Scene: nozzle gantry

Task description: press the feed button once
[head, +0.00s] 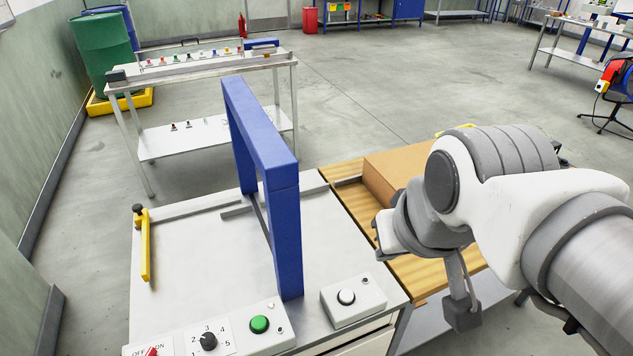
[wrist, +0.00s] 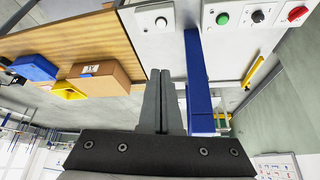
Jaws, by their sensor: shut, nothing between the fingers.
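A white round button (head: 346,297) sits on a small light-grey box at the front right of the white bench; it also shows in the wrist view (wrist: 161,22). A green button (head: 259,324) sits on a longer panel to its left, beside a black numbered dial (head: 208,341) and a red ON/OFF switch (head: 151,352). No label naming the feed button is readable. My gripper (wrist: 161,76) is shut and empty, its fingertips apart from the white button in the wrist view. In the head view my gripper is at the right, over the wooden bench part.
A tall blue gantry frame (head: 263,130) stands across the bench, left of the button box. A cardboard box (head: 400,172) lies on the wooden top (head: 345,196) to the right. A yellow bar (head: 145,250) is at the left. The white bench top (head: 195,262) between is mostly clear.

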